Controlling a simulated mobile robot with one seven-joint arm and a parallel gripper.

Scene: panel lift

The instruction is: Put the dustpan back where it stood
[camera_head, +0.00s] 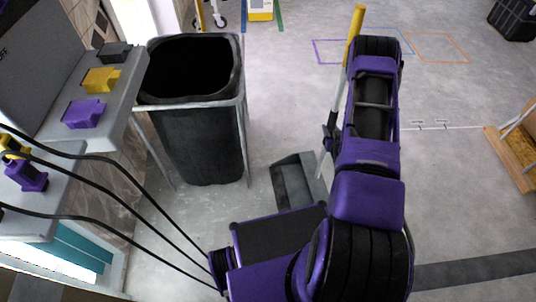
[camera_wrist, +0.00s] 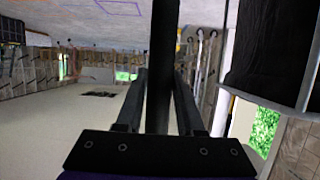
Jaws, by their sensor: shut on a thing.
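The dustpan has a dark grey pan (camera_head: 293,187) low beside my arm and a long upright pole with a yellow grip (camera_head: 355,22) at its top. The pole leans slightly in the head view, and my arm hides part of it. My gripper (camera_head: 329,140) is shut on the pole, about midway up. In the wrist view the dark pole (camera_wrist: 162,45) runs between the two fingers of my gripper (camera_wrist: 160,85). I cannot tell whether the pan touches the floor.
A black bin (camera_head: 200,135) in a frame stands left of the pan. Purple (camera_head: 320,52), blue (camera_head: 402,42) and orange (camera_head: 437,48) outlines mark the floor at the back. A bench with coloured blocks (camera_head: 85,113) is at left, a wooden piece (camera_head: 512,160) at right. Floor between is clear.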

